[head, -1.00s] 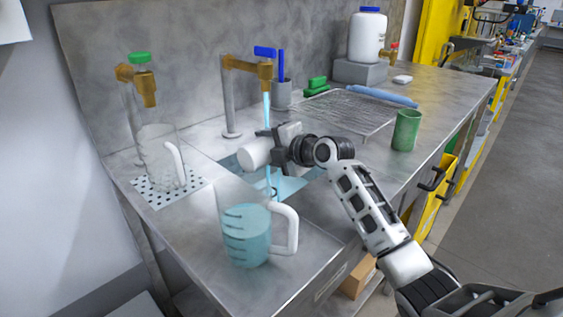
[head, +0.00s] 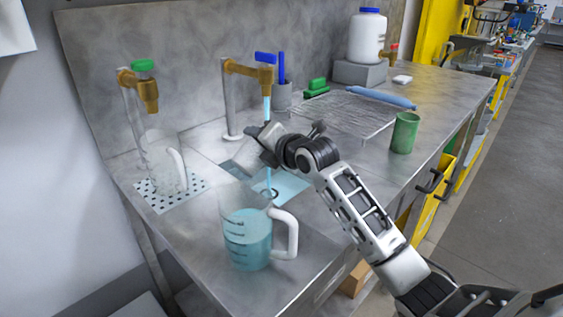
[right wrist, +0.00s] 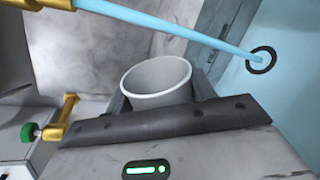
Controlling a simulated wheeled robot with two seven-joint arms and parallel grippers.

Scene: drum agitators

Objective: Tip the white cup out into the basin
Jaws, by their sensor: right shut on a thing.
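My right gripper (head: 260,146) is above the basin (head: 288,186), beside the running water stream (head: 267,112). It is shut on the white cup (right wrist: 156,82), which shows between the fingers in the right wrist view. There the cup's round mouth faces up toward the camera, and the visible inside wall looks plain white; its bottom is hidden. In the head view the gripper hides the cup. The basin also shows in the right wrist view (right wrist: 285,105), with a dark drain ring (right wrist: 261,60). My left gripper is not in view.
A clear jug of bluish liquid (head: 247,238) stands at the counter's front. Another clear jug (head: 163,165) stands on a perforated plate at left, under a green-knobbed tap (head: 145,85). The blue-handled tap (head: 245,70) is running. A green cup (head: 405,132) stands at right.

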